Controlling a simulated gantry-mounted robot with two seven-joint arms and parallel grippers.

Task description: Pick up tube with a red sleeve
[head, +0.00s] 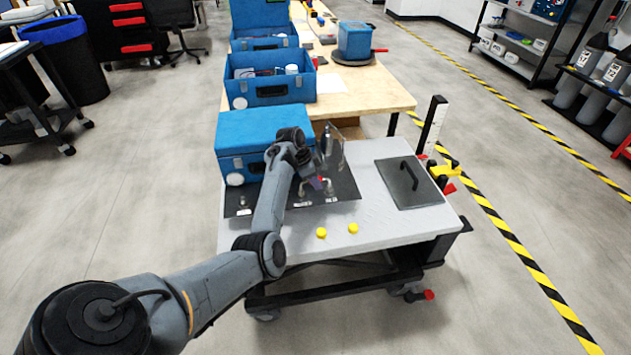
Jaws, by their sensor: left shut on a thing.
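My left arm reaches over the grey cart top, and my left gripper (313,174) is low above the dark plate at the cart's back. A small red and bluish piece shows at its fingertips, the tube with a red sleeve (317,183). The gripper is shut on it. The tube is tiny here and mostly hidden by the gripper, so I cannot tell whether it touches the plate. The dark plate (345,190) carries several small metal fittings (331,199) and a clear upright panel. My right gripper is out of view.
A closed blue case (240,135) stands just behind my left gripper. On the cart top (385,226) are two yellow caps (321,232) and a dark handled lid (409,184). A wooden bench (375,90) with blue cases is behind. The cart's front right is clear.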

